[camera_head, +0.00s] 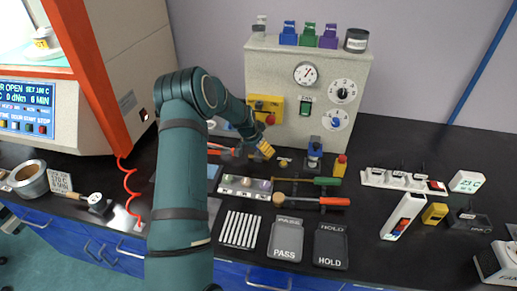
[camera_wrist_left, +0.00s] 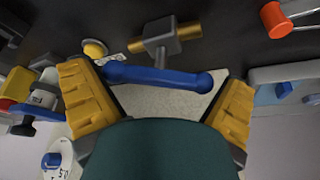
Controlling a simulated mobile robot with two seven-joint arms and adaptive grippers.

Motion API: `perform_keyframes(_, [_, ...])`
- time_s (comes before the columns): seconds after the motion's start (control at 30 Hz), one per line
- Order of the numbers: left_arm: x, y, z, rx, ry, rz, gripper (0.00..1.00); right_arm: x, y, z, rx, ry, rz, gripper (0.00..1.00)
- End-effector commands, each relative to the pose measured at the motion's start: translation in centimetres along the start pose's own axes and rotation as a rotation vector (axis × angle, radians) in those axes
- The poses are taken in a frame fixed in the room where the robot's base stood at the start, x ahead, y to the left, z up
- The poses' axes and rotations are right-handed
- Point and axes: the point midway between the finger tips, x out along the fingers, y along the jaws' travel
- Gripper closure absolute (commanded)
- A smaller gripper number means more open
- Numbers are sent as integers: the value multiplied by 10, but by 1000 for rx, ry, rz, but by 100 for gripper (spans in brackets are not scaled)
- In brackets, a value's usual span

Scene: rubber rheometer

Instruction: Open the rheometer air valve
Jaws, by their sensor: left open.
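The air valve shows in the left wrist view as a blue lever handle (camera_wrist_left: 160,76) on a grey body (camera_wrist_left: 172,40) with brass pipe ends. My left gripper (camera_wrist_left: 160,92) is open, with one yellow finger beyond each end of the blue handle. The handle lies crosswise between the fingers, and I cannot tell whether either finger touches it. In the head view my left gripper (camera_head: 263,149) is in front of the grey panel's base, and the arm hides much around it. The orange-and-white rheometer (camera_head: 95,75) stands at the left with a lit screen.
The grey panel (camera_head: 335,62) with gauge and dials stands behind the gripper. Red- and green-handled tools (camera_head: 322,201), a metal block (camera_head: 240,187), and PASS (camera_head: 286,238) and HOLD (camera_head: 331,246) trays lie in front. A red coiled hose (camera_head: 130,185) hangs left of the arm.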

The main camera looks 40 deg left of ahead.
Motion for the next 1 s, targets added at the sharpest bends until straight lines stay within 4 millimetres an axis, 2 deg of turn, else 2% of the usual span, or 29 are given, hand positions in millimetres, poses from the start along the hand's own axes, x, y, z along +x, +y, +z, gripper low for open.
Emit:
perform_keyframes(0.3, [2,0,0,0,1,0,0,0,0,0,0,-1,0,59])
perform_keyframes(0.37, [2,0,0,0,1,0,18,0,0,0,0,-1,0,59])
perform_keyframes(0.43, [2,0,0,0,1,0,42,0,0,0,0,0,0,59])
perform_keyframes(0.47, [2,0,0,0,1,0,45,0,0,0,0,0,0,59])
perform_keyframes(0.77, [3,0,0,-5,1,-2,46,0,0,0,0,0,0,59])
perform_keyframes(1.0, [3,1,-1,-73,1,-31,46,1,0,0,0,-1,0,59])
